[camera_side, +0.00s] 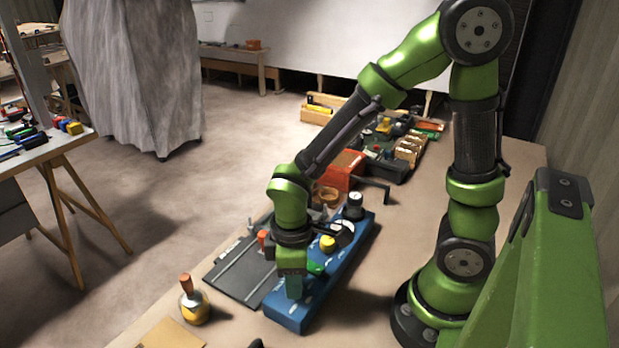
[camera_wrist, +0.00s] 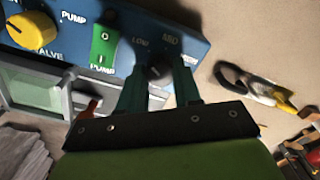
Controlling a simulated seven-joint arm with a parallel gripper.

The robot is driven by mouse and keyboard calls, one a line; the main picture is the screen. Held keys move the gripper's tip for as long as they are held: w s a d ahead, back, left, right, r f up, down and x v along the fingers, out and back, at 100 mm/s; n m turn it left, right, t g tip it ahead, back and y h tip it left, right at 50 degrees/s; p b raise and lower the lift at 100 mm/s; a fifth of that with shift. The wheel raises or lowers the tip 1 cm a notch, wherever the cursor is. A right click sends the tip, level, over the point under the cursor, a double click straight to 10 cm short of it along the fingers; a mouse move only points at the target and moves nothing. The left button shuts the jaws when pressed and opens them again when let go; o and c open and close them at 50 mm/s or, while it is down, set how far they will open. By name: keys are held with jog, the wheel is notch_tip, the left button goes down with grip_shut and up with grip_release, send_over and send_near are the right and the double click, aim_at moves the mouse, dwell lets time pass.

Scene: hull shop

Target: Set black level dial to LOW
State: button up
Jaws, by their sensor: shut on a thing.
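A blue control panel (camera_side: 290,315) lies on the bench; it also fills the upper left of the wrist view (camera_wrist: 85,12). The black level dial (camera_wrist: 158,70) sits near one end of the panel, with LOW and MID printed above it in the wrist view. My gripper (camera_wrist: 158,78) is shut on this dial, one finger on each side. In the side view my gripper (camera_side: 293,288) points down at the panel's near end and hides the dial.
A green pump switch (camera_wrist: 104,45) stands beside the dial, and a yellow valve knob (camera_wrist: 31,32) lies farther along. A grey slatted board (camera_side: 232,275) adjoins the panel. A yellow pot with an orange handle (camera_side: 194,305) stands front left. Red bin (camera_side: 343,170) and tools lie behind.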

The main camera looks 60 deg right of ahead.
dwell(0.3)
jog(key=o, duration=1)
jog(key=shift+o, duration=0.2)
notch_tip(320, 180, up, 17)
jog(key=shift+d, duration=0.15)
jog(key=shift+w, duration=0.2)
jog(key=s+d+r+m+t+y, duration=0.1)
jog(key=s+d+m+t, duration=0.1)
jog(key=d+m+t, duration=0.4)
jog(key=m+t, duration=0.1)
jog(key=m, duration=0.3)
jog(key=shift+r+y, duration=0.35)
jog(key=shift+y, duration=0.05)
